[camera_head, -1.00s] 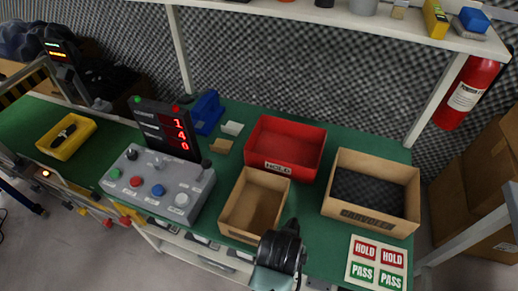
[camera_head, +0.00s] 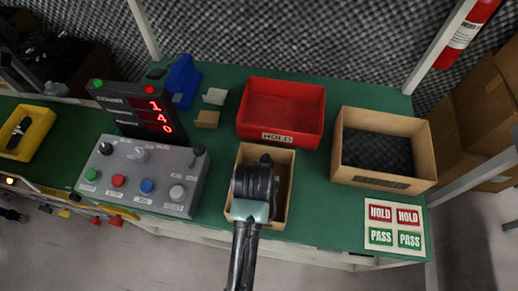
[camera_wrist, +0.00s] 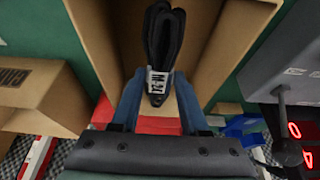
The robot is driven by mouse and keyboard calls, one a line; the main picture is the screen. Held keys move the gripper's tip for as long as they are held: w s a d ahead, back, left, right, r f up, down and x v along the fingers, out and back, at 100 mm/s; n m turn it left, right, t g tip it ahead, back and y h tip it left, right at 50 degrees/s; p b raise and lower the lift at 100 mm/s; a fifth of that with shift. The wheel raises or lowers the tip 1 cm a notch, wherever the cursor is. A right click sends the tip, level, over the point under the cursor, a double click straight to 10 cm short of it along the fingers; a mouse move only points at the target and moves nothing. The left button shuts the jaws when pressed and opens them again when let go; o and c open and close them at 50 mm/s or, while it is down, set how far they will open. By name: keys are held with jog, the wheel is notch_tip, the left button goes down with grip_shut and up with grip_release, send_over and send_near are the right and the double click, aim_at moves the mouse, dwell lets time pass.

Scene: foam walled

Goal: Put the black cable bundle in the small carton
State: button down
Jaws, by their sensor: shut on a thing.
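The black cable bundle (camera_head: 254,180) is between the fingers of my gripper (camera_head: 250,208), which is shut on it. In the wrist view the bundle (camera_wrist: 163,42) hangs in the jaws (camera_wrist: 158,88) with a white printed label on it. The small brown carton (camera_head: 268,153) stands open on the green bench, in front of the red bin. The bundle is over the carton's opening and hides part of its inside. In the wrist view the carton's walls (camera_wrist: 222,60) show on both sides of the bundle. I cannot tell how deep the bundle is.
The red HOLD bin (camera_head: 283,110) stands behind the carton. A larger carton with dark foam (camera_head: 345,125) is to the right, with a HOLD/PASS card (camera_head: 394,226) before it. A grey control box (camera_head: 140,178) stands close on the left.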

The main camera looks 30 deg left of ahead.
jog(key=shift+f+b, duration=0.5)
jog(key=shift+f, duration=2.05)
jog(key=shift+c, duration=2.1)
grip_release()
jog(key=shift+f, duration=0.15)
jog(key=p+v, duration=0.3)
jog(key=v, duration=0.9)
